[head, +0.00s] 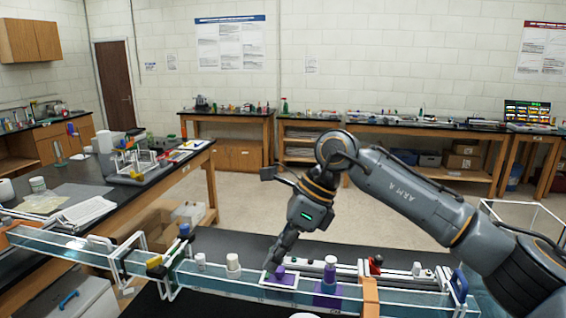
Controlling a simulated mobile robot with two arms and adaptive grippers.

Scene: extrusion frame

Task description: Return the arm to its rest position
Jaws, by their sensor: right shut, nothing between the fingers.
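My right arm comes in from the right and bends down at its elbow. Its right gripper (271,268) points down over the clear, long rail or trough (215,277) that runs across the front. The gripper is shut and holds nothing. Its tips are close to a purple block with a white frame (285,279); I cannot tell whether they touch. My left gripper is not in view.
A purple holder with a white-capped bottle (328,284), an orange bracket (370,296) and white bottles (233,265) stand along the trough. Open floor (370,205) lies behind.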

